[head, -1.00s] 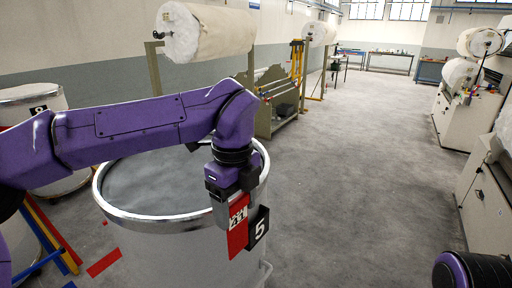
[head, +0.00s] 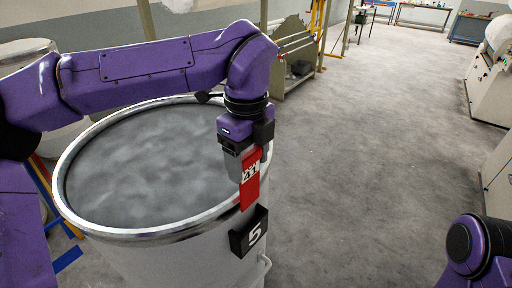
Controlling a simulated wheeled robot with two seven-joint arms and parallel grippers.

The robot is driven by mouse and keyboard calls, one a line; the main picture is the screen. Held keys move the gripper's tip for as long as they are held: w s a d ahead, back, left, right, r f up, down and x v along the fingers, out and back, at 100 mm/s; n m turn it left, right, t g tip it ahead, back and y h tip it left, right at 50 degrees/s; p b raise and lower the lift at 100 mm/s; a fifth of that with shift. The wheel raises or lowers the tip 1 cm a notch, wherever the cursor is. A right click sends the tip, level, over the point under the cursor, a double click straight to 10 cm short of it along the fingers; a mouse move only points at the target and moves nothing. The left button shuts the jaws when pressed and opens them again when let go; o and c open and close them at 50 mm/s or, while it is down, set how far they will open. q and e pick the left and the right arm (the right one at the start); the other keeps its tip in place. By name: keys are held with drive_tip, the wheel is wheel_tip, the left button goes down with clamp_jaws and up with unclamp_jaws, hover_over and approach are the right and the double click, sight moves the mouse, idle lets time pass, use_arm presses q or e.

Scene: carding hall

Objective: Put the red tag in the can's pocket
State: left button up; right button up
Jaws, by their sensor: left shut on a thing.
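The red tag (head: 250,188), with a white printed patch, hangs upright from my left gripper (head: 243,160), which is shut on its upper part. The large grey can (head: 150,238) has a bright metal rim and stands in front of me, filled with grey fibre. Its black pocket (head: 249,232), marked with a white 5, sits on the can's right side below the rim. The tag's lower end is just above the pocket's opening and appears outside it. My right arm shows at the lower right edge; its gripper is out of view.
Another can (head: 25,55) stands behind my left arm at the far left. A machine frame with a shelf (head: 290,75) stands behind the can. Pale machines (head: 490,85) line the right side. The grey floor (head: 370,150) between is clear.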

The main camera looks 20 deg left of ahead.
sight(250, 191)
use_arm(q)
drive_tip(key=shift+s+a+f+b, duration=0.1)
drive_tip(key=shift+s+f+b, duration=0.5)
drive_tip(key=shift+s, duration=0.4)
drive_tip(key=w+f+b, duration=0.1)
drive_tip(key=w+f, duration=0.2)
drive_tip(key=shift+f+b, duration=0.3)
drive_tip(key=shift+f, duration=0.05)
drive_tip(key=f+b, duration=0.1)
drive_tip(key=f, duration=0.1)
drive_tip(key=s+f+b, duration=0.1)
drive_tip(key=b, duration=0.1)
drive_tip(key=shift+f+b, duration=0.3)
drive_tip(key=shift+f, duration=0.05)
drive_tip(key=shift+w+f+b, duration=0.25)
drive_tip(key=shift+f+b, duration=0.1)
drive_tip(key=shift+f, duration=0.1)
drive_tip(key=shift+s+r, duration=0.2)
drive_tip(key=shift+s, duration=0.05)
drive_tip(key=o, duration=1.1)
drive_tip(key=shift+w+f, duration=0.1)
use_arm(e)
wheel_tip(250, 191, down, 7)
drive_tip(key=shift+s, duration=0.4)
drive_tip(key=shift+f, duration=0.1)
use_arm(q)
wheel_tip(250, 191, up, 10)
drive_tip(key=shift+r, duration=0.25)
drive_tip(key=shift+w, duration=0.1)
